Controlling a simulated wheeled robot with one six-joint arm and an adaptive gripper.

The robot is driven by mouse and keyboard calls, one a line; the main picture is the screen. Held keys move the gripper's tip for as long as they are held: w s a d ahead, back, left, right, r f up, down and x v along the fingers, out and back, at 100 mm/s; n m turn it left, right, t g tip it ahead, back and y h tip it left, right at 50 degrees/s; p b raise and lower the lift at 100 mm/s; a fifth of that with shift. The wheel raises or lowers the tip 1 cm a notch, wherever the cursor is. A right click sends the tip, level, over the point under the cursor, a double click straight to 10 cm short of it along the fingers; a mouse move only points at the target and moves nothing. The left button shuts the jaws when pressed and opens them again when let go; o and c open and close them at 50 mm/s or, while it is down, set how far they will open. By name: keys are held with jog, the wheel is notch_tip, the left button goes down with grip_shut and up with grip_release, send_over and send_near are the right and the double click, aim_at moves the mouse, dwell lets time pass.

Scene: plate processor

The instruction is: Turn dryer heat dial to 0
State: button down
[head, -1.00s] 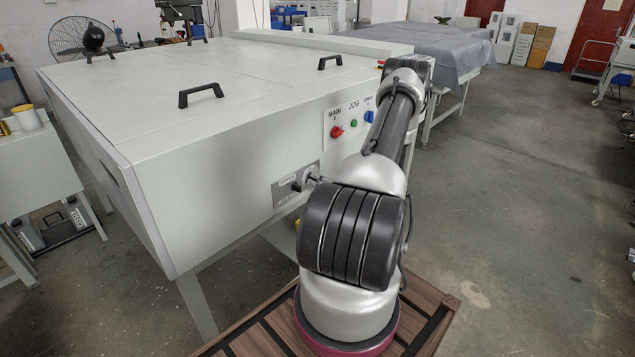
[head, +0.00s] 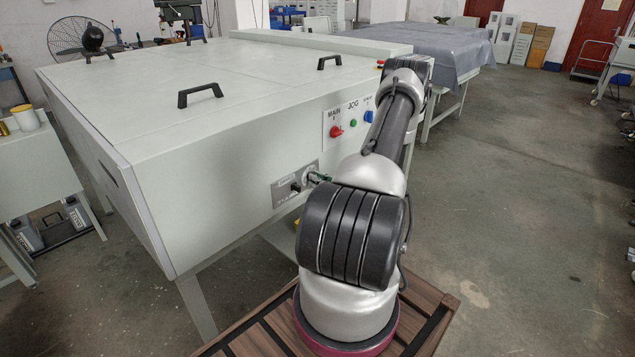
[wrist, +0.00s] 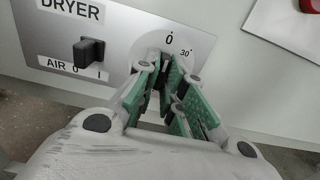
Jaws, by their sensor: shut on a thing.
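The dryer heat dial (head: 308,173) is on the grey control plate on the machine's front. In the wrist view its white scale disc (wrist: 150,43) shows a 0 mark at the top and a 30° mark to its right. My gripper (wrist: 160,74) is shut on the dial's knob, with its green-padded fingers on either side. The fingers cover most of the knob, and I cannot tell exactly where its pointer stands. In the head view only a small part of my gripper (head: 320,178) shows beside the dial, behind my arm.
A black air switch (wrist: 89,50) sits left of the dial on the same plate (wrist: 125,25), under the DRYER label. A panel with red (head: 336,132), green and blue controls is farther right on the machine's front. The grey floor right of my arm is clear.

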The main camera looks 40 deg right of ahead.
dwell(0.4)
jog(key=c, duration=1.5)
grip_release()
jog(key=s, duration=0.8)
jog(key=s+d, duration=0.1)
jog(key=s, duration=0.3)
